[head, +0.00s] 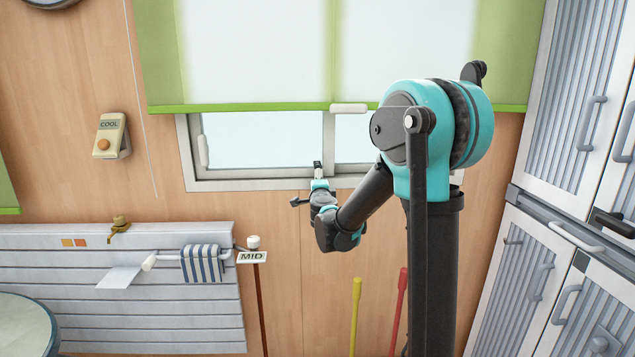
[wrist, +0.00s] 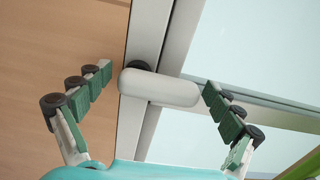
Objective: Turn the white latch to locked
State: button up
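The white latch (wrist: 160,88) is a smooth rounded bar on a dark round pivot, set on the window's pale frame. In the wrist view it lies crosswise over the frame, one end toward the wood and the other toward the glass. My gripper (wrist: 157,80) is open, with one green-padded finger beyond each end of the latch. Small gaps show between the fingertips and the latch. In the head view my gripper (head: 318,182) is at the window's lower frame, and the latch is mostly hidden there.
The window (head: 265,138) has a green-edged blind (head: 250,60) above it with a white pull (head: 348,108). A white handle (head: 203,150) is on the window's left side. A slatted rail panel (head: 150,310) is lower left; tall cabinets (head: 580,110) stand right.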

jog(key=shift+s, duration=0.1)
jog(key=s, duration=1.2)
jog(key=s+a+f+n+g+y, duration=0.2)
jog(key=s+f+n+g+y, duration=0.4)
jog(key=s+f+n, duration=0.55)
jog(key=s+d+f+n+g+h, duration=0.3)
jog(key=s+d+f+g, duration=0.1)
jog(key=s+d+f, duration=0.3)
jog(key=s+d+f+n+g+h, duration=0.3)
jog(key=s+d+f, duration=0.4)
jog(key=s, duration=0.4)
jog(key=shift+g, duration=0.4)
